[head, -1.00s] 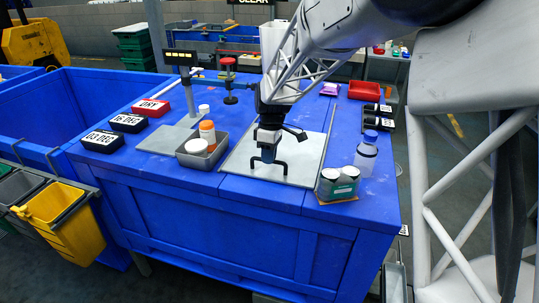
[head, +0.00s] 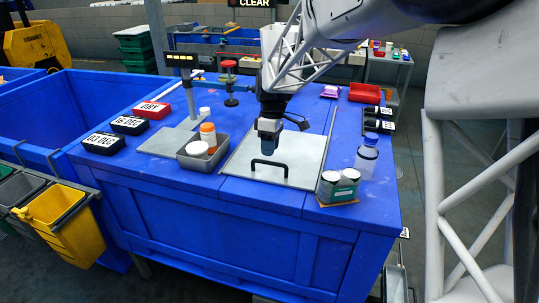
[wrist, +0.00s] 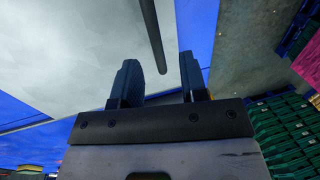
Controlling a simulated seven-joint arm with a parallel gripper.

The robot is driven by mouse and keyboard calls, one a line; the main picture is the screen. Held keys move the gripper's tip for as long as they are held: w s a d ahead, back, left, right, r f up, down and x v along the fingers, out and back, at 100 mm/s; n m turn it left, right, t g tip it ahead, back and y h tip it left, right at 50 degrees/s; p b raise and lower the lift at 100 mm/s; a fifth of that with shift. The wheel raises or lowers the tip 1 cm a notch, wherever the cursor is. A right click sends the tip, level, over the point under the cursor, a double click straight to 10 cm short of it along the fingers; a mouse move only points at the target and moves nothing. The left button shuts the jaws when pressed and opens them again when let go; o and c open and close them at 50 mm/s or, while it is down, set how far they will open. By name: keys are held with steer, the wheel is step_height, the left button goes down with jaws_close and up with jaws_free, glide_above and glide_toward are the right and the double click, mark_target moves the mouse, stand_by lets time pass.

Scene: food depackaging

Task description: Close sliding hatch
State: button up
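The sliding hatch is a flat pale grey panel (head: 303,151) in the blue worktop, its near edge close to the table's front. A black bar handle (head: 268,168) stands near its front edge. The handle is upright and free of my fingers in the head view. My gripper (head: 267,152) hangs just above and behind the handle. In the wrist view my gripper (wrist: 160,78) has its two dark fingers apart with nothing between them. A dark bar, probably the handle (wrist: 152,36), shows beyond the fingertips against the pale panel (wrist: 80,60).
Left of the hatch is a grey tray (head: 186,158) with an orange-topped bottle (head: 208,136) and a white jar. At the right front stand two cans on a small board (head: 338,187) and a clear bottle (head: 366,158). Label blocks (head: 103,143) line the left edge.

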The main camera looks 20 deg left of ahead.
steer(key=shift+w+r, duration=0.2)
steer(key=shift+r, duration=0.7)
steer(key=shift+w+r, duration=0.15)
steer(key=shift+r, duration=0.7)
steer(key=s+d+r+m+t, duration=0.1)
steer(key=s+d+r+m, duration=0.3)
steer(key=d, duration=0.5)
steer(key=s+d+r+m+t, duration=0.1)
steer(key=s+d+m, duration=0.1)
steer(key=s+d, duration=0.45)
steer(key=s+d+r+m, duration=0.3)
steer(key=s+d, duration=0.1)
steer(key=d, duration=0.6)
steer(key=s+d+f+m+t, duration=0.1)
steer(key=s+d+f+m, duration=0.1)
steer(key=s+d+m, duration=0.2)
steer(key=s+d+f+m+t, duration=0.1)
steer(key=s+d+m, duration=0.4)
steer(key=s+d, duration=0.6)
steer(key=s+f, duration=0.1)
steer(key=s, duration=0.5)
steer(key=shift+t, duration=0.4)
